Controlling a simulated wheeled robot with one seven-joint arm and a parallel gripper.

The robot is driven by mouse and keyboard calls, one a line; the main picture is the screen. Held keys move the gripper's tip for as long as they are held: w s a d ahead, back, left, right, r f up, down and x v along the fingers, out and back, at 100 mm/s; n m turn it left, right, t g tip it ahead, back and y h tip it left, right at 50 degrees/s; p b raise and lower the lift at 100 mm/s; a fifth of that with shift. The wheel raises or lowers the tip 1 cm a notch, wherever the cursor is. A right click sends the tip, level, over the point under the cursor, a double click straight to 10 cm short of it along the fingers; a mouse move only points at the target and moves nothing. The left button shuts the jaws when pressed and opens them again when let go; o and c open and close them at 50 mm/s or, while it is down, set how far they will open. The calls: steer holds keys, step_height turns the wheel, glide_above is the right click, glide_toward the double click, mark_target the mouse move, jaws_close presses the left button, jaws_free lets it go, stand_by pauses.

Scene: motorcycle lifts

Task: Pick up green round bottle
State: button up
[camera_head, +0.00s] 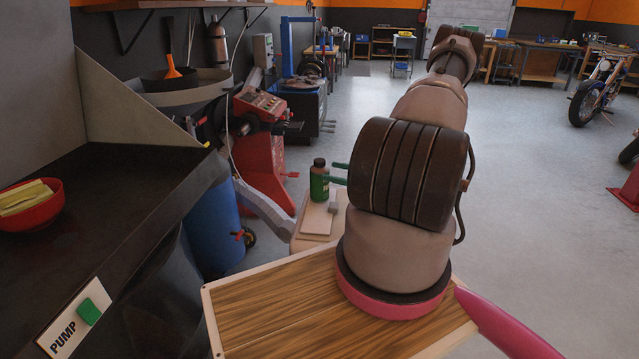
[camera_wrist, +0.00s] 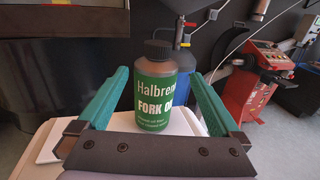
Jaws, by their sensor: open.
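The green round bottle (camera_head: 319,180) has a dark cap and stands upright on a small light-topped stand (camera_head: 312,238) in the head view. In the wrist view the bottle (camera_wrist: 156,88) shows a green label reading "FORK O..." and stands between my gripper's two green fingers. My gripper (camera_wrist: 158,100) is open, with one finger on each side of the bottle and a visible gap to each. In the head view the green fingertips (camera_head: 339,173) show just right of the bottle, and my arm hides the rest of the gripper.
A small grey item (camera_head: 333,207) lies on the stand in front of the bottle. A blue drum (camera_head: 215,228) and a red machine (camera_head: 262,150) stand left of and behind the stand. A dark sink counter (camera_head: 110,200) with a red bowl (camera_head: 35,215) is at left. Open floor lies at right.

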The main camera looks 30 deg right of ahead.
mark_target(312, 169)
steer(key=x, duration=0.8)
steer(key=shift+s+a+f, duration=0.1)
steer(key=shift+s+a, duration=0.05)
steer(key=shift+a, duration=0.1)
jaws_close()
